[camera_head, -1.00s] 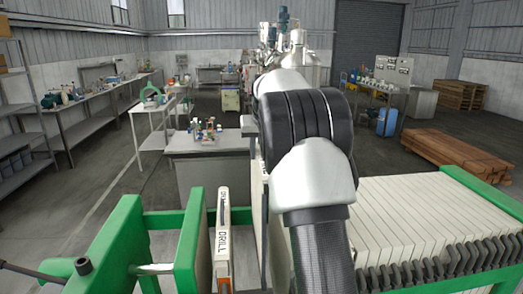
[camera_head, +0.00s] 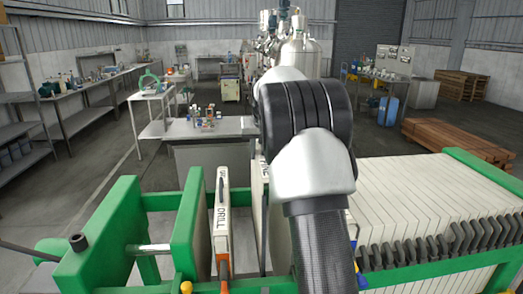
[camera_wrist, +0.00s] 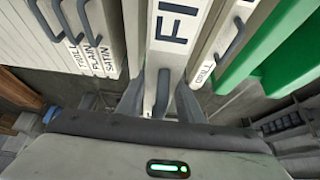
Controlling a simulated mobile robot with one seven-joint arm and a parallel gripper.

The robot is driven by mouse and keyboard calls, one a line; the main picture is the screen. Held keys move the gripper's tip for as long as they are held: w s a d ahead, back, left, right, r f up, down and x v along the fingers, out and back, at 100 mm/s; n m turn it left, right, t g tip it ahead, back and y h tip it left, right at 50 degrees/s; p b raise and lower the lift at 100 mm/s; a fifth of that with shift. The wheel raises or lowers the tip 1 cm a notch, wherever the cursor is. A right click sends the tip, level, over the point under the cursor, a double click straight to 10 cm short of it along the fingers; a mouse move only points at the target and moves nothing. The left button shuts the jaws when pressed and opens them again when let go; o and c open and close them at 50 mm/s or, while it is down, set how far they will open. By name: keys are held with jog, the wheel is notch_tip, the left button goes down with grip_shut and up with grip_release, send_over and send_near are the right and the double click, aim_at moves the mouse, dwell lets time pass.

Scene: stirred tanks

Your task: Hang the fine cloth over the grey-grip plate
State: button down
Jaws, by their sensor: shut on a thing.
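In the wrist view, my gripper (camera_wrist: 160,106) is shut on the dark grey grip of a white piece (camera_wrist: 178,25) marked "FI…"; the rest of its label is cut off, so I cannot confirm it is the fine cloth. In the head view, my gripper and this piece are hidden behind my arm. A white plate-like piece marked "DRILL" (camera_head: 222,215) with an orange lower end stands left of my arm. I cannot tell which piece is the grey-grip plate.
Green press beams (camera_head: 182,240) stand at left. A tight row of white plates (camera_head: 410,195) with dark grips fills the right. In the wrist view, labelled plates (camera_wrist: 75,50) stand close on the left. A grey table (camera_head: 205,130) with small items stands behind.

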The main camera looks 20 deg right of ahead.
jog(key=shift+f+b, duration=3.55)
jog(key=shift+f, duration=2.2)
jog(key=shift+s+d+r+p, duration=0.15)
jog(key=shift+s+d, duration=0.2)
jog(key=shift+d, duration=0.9)
jog(key=shift+s+d+f+p, duration=0.1)
jog(key=shift+s+d+p, duration=0.2)
jog(key=shift+d, duration=0.9)
jog(key=shift+s+d+r+p, duration=0.1)
jog(key=shift+s+d, duration=0.3)
jog(key=shift+d, duration=0.85)
jog(key=shift+a+f+b, duration=0.1)
jog(key=shift+f+b, duration=1.3)
jog(key=shift+f, duration=0.8)
jog(key=c, duration=1.2)
grip_release()
jog(key=shift+o, duration=0.2)
jog(key=p+v, duration=0.1)
jog(key=v, duration=1.6)
jog(key=shift+r+p, duration=0.25)
jog(key=shift+p, duration=0.05)
